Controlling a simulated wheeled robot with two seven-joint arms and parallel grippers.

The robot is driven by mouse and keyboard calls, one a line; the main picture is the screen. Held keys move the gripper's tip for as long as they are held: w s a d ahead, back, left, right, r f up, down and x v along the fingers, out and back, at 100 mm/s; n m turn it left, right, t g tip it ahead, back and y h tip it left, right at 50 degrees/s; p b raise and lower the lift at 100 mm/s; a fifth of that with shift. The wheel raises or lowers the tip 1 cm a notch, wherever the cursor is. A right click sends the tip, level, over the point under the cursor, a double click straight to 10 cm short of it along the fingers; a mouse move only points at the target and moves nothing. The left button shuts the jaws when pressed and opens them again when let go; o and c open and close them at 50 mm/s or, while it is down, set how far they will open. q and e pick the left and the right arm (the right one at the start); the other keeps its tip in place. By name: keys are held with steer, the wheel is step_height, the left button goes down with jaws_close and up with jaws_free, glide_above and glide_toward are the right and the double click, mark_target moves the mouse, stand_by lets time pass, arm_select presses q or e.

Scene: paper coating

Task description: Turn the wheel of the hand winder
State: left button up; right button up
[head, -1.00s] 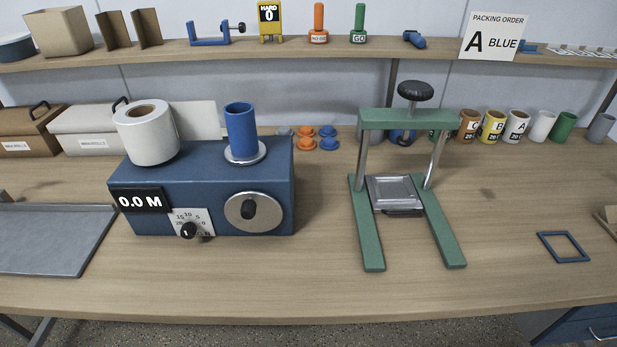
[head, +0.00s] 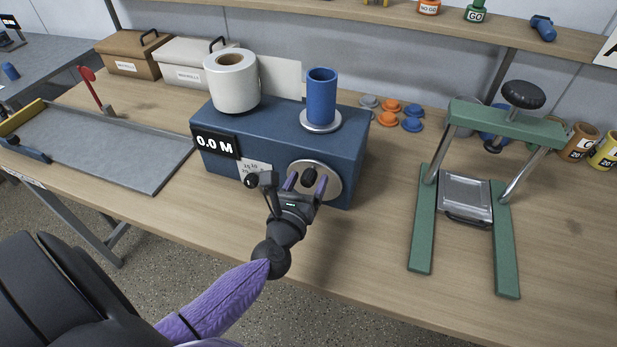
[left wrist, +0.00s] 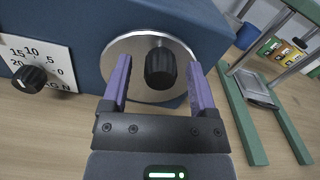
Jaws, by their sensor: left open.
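The hand winder is a blue box (head: 281,150) with a white paper roll (head: 231,82) and a blue core (head: 321,96) on top. Its wheel is a silver disc (head: 329,184) with a black knob (head: 309,177) on the front face. The wheel (left wrist: 126,48) and knob (left wrist: 160,66) also show in the left wrist view. My left gripper (head: 306,183) is open in front of the wheel. Its purple fingers (left wrist: 159,84) stand on either side of the knob, with gaps between. The counter reads 0.0 M (head: 215,143). My right gripper is not in view.
A black dial (left wrist: 29,78) sits left of the wheel. A green press (head: 507,118) stands to the right. A grey tray (head: 100,150) lies to the left, with boxes (head: 133,53) behind it. Orange and blue caps (head: 389,108) lie behind the winder. The bench front is clear between winder and press.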

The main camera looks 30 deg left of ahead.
arm_select(q)
steer(key=shift+w+a, duration=0.1)
steer(key=shift+w, duration=0.2)
steer(key=shift+c, duration=0.2)
jaws_close()
